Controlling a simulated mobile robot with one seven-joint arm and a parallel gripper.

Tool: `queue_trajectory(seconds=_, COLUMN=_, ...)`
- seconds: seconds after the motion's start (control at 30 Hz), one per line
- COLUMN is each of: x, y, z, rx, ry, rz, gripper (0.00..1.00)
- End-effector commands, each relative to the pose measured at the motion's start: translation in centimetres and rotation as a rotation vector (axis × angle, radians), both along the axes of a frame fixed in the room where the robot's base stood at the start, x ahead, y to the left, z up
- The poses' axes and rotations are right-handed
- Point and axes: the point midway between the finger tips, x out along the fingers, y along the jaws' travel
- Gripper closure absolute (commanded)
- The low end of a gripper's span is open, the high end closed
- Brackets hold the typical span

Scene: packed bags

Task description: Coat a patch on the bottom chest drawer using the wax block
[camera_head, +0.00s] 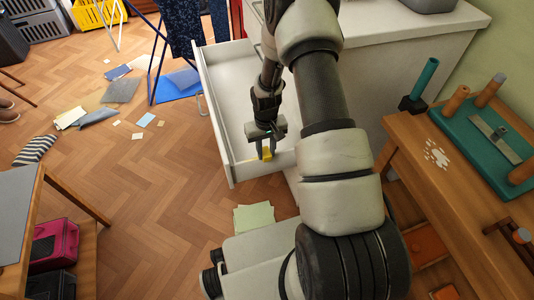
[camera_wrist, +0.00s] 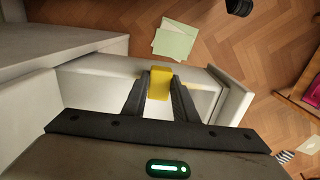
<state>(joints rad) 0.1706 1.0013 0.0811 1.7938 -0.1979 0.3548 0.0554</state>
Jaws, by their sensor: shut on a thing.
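The yellow wax block (camera_head: 267,155) is held between the fingertips of my gripper (camera_head: 265,147). In the wrist view the block (camera_wrist: 160,82) sits upright between the two dark fingers of my gripper (camera_wrist: 159,98). The white chest drawer (camera_head: 225,110) is pulled open. My gripper is at the drawer's near side wall (camera_wrist: 100,90), with the block close to its top edge. A pale yellowish strip (camera_wrist: 195,87) shows along that wall beside the block. I cannot tell whether the block touches the wall. My arm hides part of the drawer and chest.
The white chest (camera_head: 385,75) stands behind my arm. A wooden bench (camera_head: 420,150) with a green tray is at the right. Pale green sheets (camera_head: 254,219) lie on the floor near the drawer. A blue folding frame (camera_head: 157,60) stands beyond the drawer. Open floor (camera_head: 150,190) lies to the left.

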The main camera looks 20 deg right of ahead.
Motion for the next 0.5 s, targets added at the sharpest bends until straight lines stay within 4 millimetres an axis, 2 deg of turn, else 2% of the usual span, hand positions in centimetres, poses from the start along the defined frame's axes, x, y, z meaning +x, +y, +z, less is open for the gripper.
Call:
queue_trajectory(seconds=0.2, x=1.9, y=0.0, z=-0.1, rx=0.000, ry=-0.003, rz=0.000, gripper=1.00)
queue_trajectory(seconds=0.5, x=2.4, y=-0.5, z=-0.1, rx=0.000, ry=-0.001, rz=-0.002, gripper=1.00)
